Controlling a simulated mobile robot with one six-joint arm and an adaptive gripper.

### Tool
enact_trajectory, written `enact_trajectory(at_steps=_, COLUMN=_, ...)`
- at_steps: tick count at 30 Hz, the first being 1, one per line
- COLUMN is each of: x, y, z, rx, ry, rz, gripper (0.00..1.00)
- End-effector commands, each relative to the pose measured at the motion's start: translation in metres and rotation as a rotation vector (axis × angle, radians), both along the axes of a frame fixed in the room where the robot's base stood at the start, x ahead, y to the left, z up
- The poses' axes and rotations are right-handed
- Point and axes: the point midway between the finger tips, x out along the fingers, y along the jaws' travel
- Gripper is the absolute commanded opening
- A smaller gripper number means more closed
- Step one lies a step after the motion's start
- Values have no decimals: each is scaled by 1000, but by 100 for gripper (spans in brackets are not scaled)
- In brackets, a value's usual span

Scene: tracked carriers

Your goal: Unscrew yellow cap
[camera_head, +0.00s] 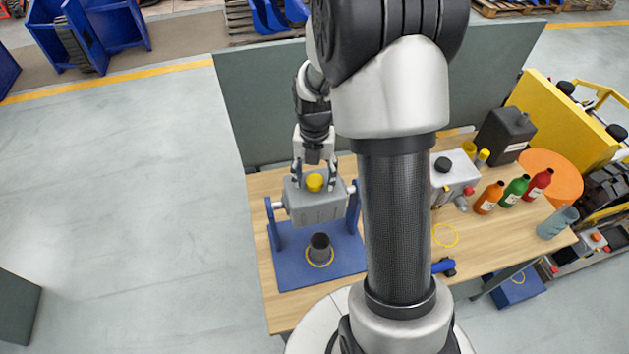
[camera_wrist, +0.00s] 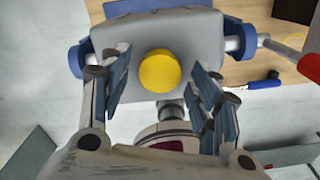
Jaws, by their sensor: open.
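The yellow cap (camera_head: 314,182) sits on top of a grey box-like tank (camera_head: 317,207), which hangs between the uprights of a blue stand (camera_head: 280,262). My gripper (camera_head: 317,180) is above the tank with its fingers on either side of the cap. In the wrist view the yellow cap (camera_wrist: 160,70) lies between and slightly beyond the open fingers of my gripper (camera_wrist: 165,85), with a gap on both sides. The grey tank (camera_wrist: 200,35) fills the upper middle there. My gripper holds nothing.
A dark-topped cylinder (camera_head: 320,243) stands on the blue base. To the right are a grey box with a black knob (camera_head: 453,172), orange (camera_head: 487,198), green (camera_head: 514,190) and red bottles (camera_head: 538,184), a dark canister (camera_head: 503,135) and a clear beaker (camera_head: 557,222). A grey panel (camera_head: 262,105) stands behind the table.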

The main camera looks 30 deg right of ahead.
Motion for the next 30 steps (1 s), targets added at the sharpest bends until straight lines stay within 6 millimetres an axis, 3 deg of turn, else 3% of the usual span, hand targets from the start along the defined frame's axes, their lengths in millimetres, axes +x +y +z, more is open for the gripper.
enact_trajectory(at_steps=12, x=0, y=0, z=0, rx=0, ry=0, rz=-634, gripper=57)
enact_trajectory(at_steps=22, x=0, y=0, z=0, rx=0, ry=0, rz=-889, gripper=57)
enact_trajectory(at_steps=30, x=0, y=0, z=0, rx=0, ry=0, rz=-1312, gripper=57)
